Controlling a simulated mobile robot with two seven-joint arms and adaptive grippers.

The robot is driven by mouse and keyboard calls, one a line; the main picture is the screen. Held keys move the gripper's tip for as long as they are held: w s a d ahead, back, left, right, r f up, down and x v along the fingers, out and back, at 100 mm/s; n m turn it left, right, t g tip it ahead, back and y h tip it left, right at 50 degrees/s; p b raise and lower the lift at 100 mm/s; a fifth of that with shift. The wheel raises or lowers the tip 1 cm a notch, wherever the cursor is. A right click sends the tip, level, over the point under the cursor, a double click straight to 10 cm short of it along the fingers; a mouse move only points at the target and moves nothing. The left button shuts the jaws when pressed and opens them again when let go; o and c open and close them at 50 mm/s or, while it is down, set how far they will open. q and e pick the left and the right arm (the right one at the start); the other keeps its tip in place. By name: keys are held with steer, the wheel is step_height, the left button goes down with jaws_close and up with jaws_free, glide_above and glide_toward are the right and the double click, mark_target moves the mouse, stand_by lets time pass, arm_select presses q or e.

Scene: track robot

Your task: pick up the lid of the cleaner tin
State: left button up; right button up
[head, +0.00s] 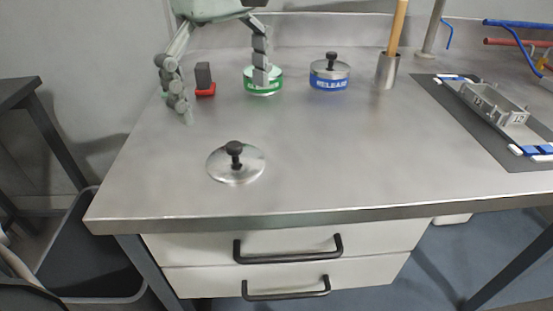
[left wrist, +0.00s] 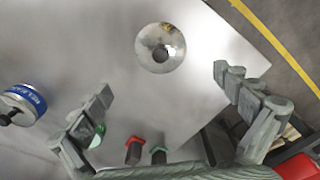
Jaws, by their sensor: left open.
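A round silver lid (head: 236,165) with a black knob lies flat on the bench near its front left. The lid also shows in the left wrist view (left wrist: 160,48), beyond my fingertips. A tin with a green label (head: 262,88) stands farther back, partly hidden by a finger; no lid shows on it, and its label cannot be read. My left gripper (head: 224,100) is open and empty, its fingers spread wide behind the lid and apart from it. It also shows open in the left wrist view (left wrist: 164,82). My right gripper is not in view.
A blue tin marked RELEASE (head: 328,83), with its lid on, stands right of the green tin. A dark block with a red base (head: 205,80) stands between my left fingers. A metal cup (head: 387,72) holds a wooden handle. The bench around the loose lid is clear.

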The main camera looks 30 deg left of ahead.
mark_target(233, 145)
arm_select(q)
steer(key=shift+d+f, duration=0.1)
steer(key=shift+f, duration=0.2)
step_height(233, 145, down, 7)
steer(key=shift+s+d+f, duration=0.15)
jaws_close()
stand_by(0.7)
